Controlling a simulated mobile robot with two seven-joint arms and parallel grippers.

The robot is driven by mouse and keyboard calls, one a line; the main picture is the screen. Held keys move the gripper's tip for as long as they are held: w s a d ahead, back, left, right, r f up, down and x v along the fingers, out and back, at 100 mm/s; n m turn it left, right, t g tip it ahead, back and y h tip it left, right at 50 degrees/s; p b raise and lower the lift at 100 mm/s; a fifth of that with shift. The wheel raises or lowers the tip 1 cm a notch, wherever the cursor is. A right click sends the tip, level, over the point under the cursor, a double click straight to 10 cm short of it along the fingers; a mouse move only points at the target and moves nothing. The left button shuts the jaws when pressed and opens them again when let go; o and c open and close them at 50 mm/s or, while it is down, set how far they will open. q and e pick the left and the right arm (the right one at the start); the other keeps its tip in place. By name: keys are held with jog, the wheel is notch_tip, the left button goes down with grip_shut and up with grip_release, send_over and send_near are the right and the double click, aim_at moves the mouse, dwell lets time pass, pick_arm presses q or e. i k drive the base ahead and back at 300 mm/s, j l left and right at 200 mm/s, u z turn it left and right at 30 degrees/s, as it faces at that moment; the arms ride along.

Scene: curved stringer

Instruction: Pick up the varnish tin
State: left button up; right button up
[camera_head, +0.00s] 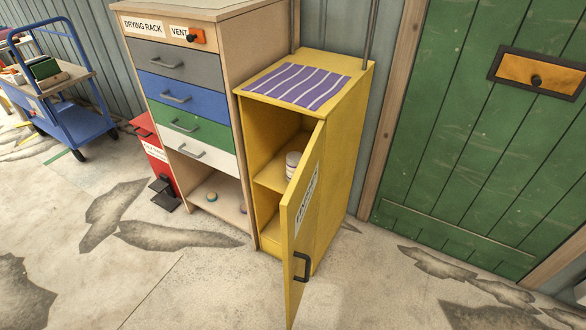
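A small round whitish tin with a dark band (292,163) stands on the inner shelf of the yellow cabinet (345,150); it may be the varnish tin, but no label on it is readable. The cabinet's door (303,225) stands partly open toward me and hides part of the inside. The door has a dark handle (302,266) and a white label too slanted to read. Neither of my grippers shows in this view.
A drying rack (180,95) with grey, blue, green and white drawers stands left of the cabinet. A red bin (150,145) and blue cart (75,115) are farther left. A green door (480,120) is at right. The front floor is clear.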

aim_at(292, 159)
jog(key=j+z, duration=0.1)
jog(key=j, duration=0.7)
jog(key=j+z, duration=0.25)
jog(key=j, duration=0.6)
jog(key=i+j+z, duration=0.15)
jog(key=j, duration=0.3)
jog(key=j+z, duration=0.1)
jog(key=j, duration=0.3)
jog(key=i+j+z, duration=0.15)
jog(key=i+j, duration=0.15)
jog(key=i+j+z, duration=0.2)
jog(key=j, duration=0.3)
jog(key=i+j, duration=0.15)
jog(key=i, duration=0.15)
jog(key=i+j+z, duration=0.1)
jog(key=i+j, duration=0.05)
jog(key=i, duration=0.1)
